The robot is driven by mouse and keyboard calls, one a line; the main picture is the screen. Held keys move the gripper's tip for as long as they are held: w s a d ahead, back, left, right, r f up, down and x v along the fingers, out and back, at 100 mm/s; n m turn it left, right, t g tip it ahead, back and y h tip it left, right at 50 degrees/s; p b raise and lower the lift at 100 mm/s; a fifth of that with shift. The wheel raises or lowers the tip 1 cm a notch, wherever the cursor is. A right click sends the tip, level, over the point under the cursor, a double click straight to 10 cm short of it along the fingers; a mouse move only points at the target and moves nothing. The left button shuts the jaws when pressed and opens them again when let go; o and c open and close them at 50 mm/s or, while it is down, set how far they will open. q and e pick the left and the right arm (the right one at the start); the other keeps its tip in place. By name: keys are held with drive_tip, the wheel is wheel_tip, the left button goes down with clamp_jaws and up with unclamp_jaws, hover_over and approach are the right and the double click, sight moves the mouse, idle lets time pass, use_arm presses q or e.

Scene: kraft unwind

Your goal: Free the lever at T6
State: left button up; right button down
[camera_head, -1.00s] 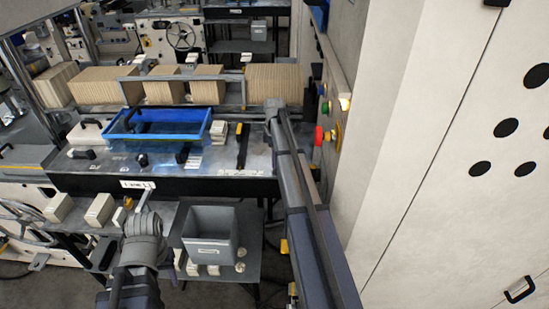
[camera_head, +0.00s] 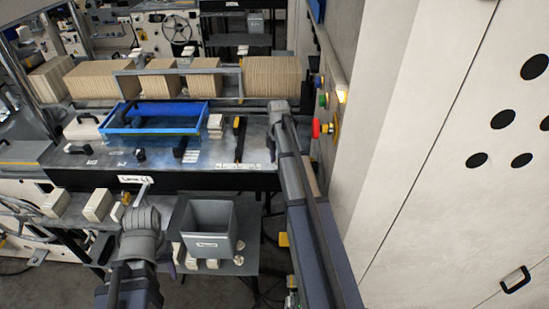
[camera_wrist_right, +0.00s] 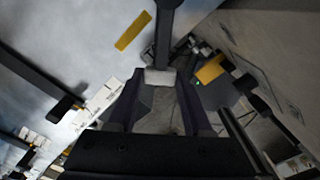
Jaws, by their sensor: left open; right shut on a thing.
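My right gripper (camera_wrist_right: 160,105) shows in the right wrist view, its two dark fingers around a pale block-like end (camera_wrist_right: 160,77). A dark bar (camera_wrist_right: 166,28) runs up from that end. In the head view my right arm reaches to the right edge of the metal table, and its gripper (camera_head: 280,112) is too small to read. A black bar with a yellow end (camera_head: 240,140) lies on the table left of it. No T6 marking is readable, so I cannot tell which part is the lever. My left gripper (camera_head: 143,190) is open in front of the table.
A blue tray (camera_head: 155,128) stands on the metal table. A grey bin (camera_head: 209,232) is on the lower shelf. Stacks of kraft sheets (camera_head: 272,77) stand behind. A red button (camera_head: 316,128) is on the cabinet wall close to my right arm. A yellow strip (camera_wrist_right: 133,30) lies on the metal.

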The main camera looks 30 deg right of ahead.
drive_tip(key=shift+s+d+n, duration=0.3)
drive_tip(key=shift+s+n, duration=0.4)
drive_tip(key=shift+n, duration=0.25)
drive_tip(key=shift+s+d+n, duration=0.3)
drive_tip(key=shift+s+n, duration=0.35)
drive_tip(key=shift+n, duration=0.35)
drive_tip(key=shift+s+d+n, duration=0.3)
drive_tip(key=shift+s+n, duration=0.4)
drive_tip(key=shift+n, duration=0.25)
drive_tip(key=shift+c, duration=1.6)
unclamp_jaws()
wheel_tip(320, 180, up, 8)
drive_tip(key=p, duration=0.7)
drive_tip(key=shift+p, duration=0.4)
